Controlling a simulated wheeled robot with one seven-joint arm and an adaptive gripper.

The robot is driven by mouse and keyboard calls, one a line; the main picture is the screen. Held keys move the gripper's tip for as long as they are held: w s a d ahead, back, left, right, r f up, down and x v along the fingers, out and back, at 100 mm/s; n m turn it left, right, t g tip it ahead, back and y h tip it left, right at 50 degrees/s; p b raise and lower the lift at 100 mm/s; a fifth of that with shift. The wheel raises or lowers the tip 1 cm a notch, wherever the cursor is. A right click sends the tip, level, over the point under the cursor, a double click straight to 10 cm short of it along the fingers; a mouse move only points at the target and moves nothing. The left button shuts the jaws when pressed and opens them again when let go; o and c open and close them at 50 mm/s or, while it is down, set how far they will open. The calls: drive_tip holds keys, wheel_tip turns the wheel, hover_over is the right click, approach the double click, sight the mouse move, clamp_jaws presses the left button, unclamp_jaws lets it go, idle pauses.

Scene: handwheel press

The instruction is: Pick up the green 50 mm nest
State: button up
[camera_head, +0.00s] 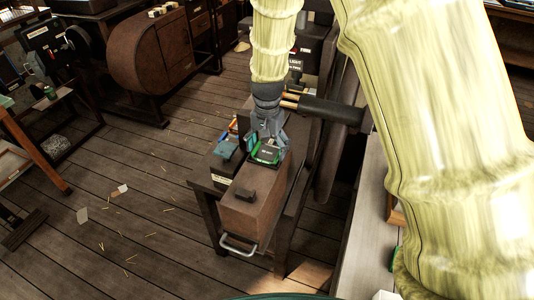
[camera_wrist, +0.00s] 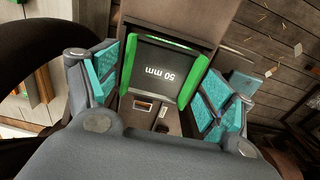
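The green 50 mm nest (camera_wrist: 163,70) is a dark block with bright green side edges and the label "50 mm". In the wrist view it lies between my two finger pads. In the head view the nest (camera_head: 265,153) is at the far part of the brown box top, just under my gripper (camera_head: 267,140). My gripper (camera_wrist: 165,85) is open, with one teal pad beside each green edge. The pads are very close to the edges; I cannot tell whether they touch. The gripper partly hides the nest in the head view.
The brown box (camera_head: 250,205) has a dark knob on top and a metal handle in front. A compartment with coloured pieces (camera_head: 226,148) is to the left. A dark press bar (camera_head: 330,112) runs close to my wrist on the right. Wooden floor is open at left.

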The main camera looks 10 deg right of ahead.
drive_tip(key=c, duration=0.8)
drive_tip(key=shift+r, duration=0.15)
drive_tip(key=shift+c, duration=0.2)
